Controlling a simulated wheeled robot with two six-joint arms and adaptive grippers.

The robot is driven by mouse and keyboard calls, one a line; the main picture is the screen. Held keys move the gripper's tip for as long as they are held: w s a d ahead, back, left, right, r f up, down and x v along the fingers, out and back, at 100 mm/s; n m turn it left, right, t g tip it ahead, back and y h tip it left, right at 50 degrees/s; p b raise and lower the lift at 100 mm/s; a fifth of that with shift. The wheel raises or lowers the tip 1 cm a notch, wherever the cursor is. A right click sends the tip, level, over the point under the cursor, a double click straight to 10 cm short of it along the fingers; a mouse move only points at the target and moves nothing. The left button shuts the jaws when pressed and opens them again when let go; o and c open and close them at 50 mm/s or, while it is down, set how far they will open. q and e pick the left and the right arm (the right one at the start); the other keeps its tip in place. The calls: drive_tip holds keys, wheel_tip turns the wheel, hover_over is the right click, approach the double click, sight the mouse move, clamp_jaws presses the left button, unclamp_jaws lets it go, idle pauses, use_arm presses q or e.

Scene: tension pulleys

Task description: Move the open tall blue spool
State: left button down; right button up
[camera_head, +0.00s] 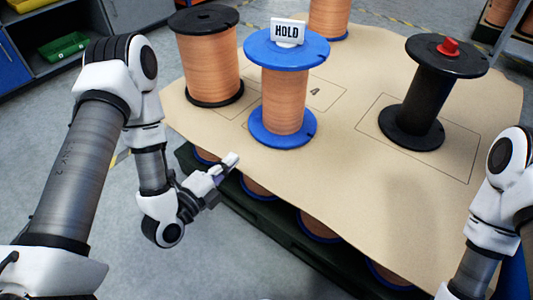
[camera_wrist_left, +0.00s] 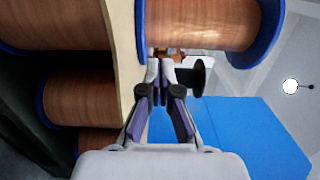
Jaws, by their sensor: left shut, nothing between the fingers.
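A tall blue-flanged spool wound with copper wire (camera_head: 285,100) stands upright near the board's front edge, with a white HOLD sign (camera_head: 288,31) on its top. Another copper-wound spool with a blue base (camera_head: 328,16) stands behind it; its top is cut off, so I cannot tell whether it bears a sign. My left gripper (camera_head: 231,161) is shut and empty just off the board's front edge, left of and below the HOLD spool, apart from it. My right gripper is out of view.
A black-flanged copper spool (camera_head: 208,60) stands at the left. A bare black spool (camera_head: 425,95) with a red cap (camera_head: 448,46) stands inside an outlined rectangle at the right. More spools (camera_wrist_left: 78,125) lie below the board (camera_head: 330,190). The board's front right is clear.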

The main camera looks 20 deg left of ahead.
use_arm(q)
drive_tip(key=w+r+p, duration=0.1)
drive_tip(key=p, duration=1.1)
approach(270, 123)
drive_tip(key=b+x, duration=0.1)
drive_tip(key=x, duration=0.2)
drive_tip(key=b+x, duration=0.1)
drive_tip(key=x, duration=0.2)
drive_tip(key=shift+f, duration=0.2)
drive_tip(key=shift+w+d+r+b, duration=0.15)
drive_tip(key=shift+w+b, duration=0.15)
drive_tip(key=shift+w, duration=0.3)
